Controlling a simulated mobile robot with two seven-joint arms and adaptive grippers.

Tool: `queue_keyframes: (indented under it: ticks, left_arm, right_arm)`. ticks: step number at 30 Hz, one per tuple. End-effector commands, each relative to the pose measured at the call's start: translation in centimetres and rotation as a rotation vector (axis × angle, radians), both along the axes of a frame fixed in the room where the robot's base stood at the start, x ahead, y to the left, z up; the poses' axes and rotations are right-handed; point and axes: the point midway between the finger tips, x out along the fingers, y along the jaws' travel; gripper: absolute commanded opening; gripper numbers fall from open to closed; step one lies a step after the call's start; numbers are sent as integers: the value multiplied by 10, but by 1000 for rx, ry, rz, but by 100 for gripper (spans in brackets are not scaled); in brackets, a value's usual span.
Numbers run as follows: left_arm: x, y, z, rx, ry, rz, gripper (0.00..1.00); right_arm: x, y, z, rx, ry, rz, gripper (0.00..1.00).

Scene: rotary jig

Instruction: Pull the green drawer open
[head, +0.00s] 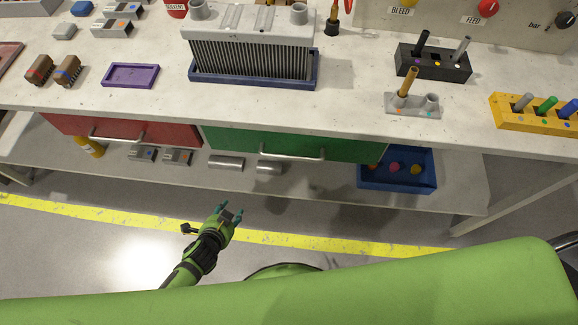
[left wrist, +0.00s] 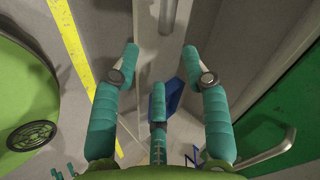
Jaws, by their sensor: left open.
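The green drawer (head: 250,142) sits under the front edge of the workbench, right of a red drawer, and looks shut. Its silver bar handle (head: 292,156) runs along its front. My left gripper (head: 229,213) is open and empty, below and in front of the drawer, apart from the handle. In the left wrist view the teal fingers (left wrist: 160,62) are spread with nothing between them. The green drawer front (left wrist: 288,105) and its handle (left wrist: 266,151) show at the right of that view, outside the fingers.
The red drawer (head: 165,131) has its own handle (head: 118,139). A lower shelf (head: 320,185) below the drawers carries metal cylinders (head: 226,163) and a blue bin (head: 397,183). The benchtop holds a finned block (head: 250,60) and several holders. Floor in front is clear.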

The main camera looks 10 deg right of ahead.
Motion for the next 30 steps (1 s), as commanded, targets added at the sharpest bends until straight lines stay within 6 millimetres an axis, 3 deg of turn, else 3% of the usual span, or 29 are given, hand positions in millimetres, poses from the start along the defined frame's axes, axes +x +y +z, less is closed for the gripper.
queue_keyframes:
  ticks: [1,4,9,12,17,30]
  left_arm:
    - [22,-26,11,32,-121,-119,46]
    - [41,-73,61,95,-337,-313,46]
    - [35,-126,129,160,-606,-509,46]
    - [27,-142,153,177,-692,-562,46]
    - [28,-152,167,185,-737,-586,46]
    - [75,-186,155,184,-734,-583,46]
  right_arm:
    - [1,0,-30,1,-3,0,40]
    - [2,0,-54,1,-6,0,40]
    - [3,0,-79,2,-8,1,40]
    - [3,0,-85,2,-9,1,40]
    - [5,1,-85,1,-11,1,40]
    - [3,0,-83,0,-4,1,40]
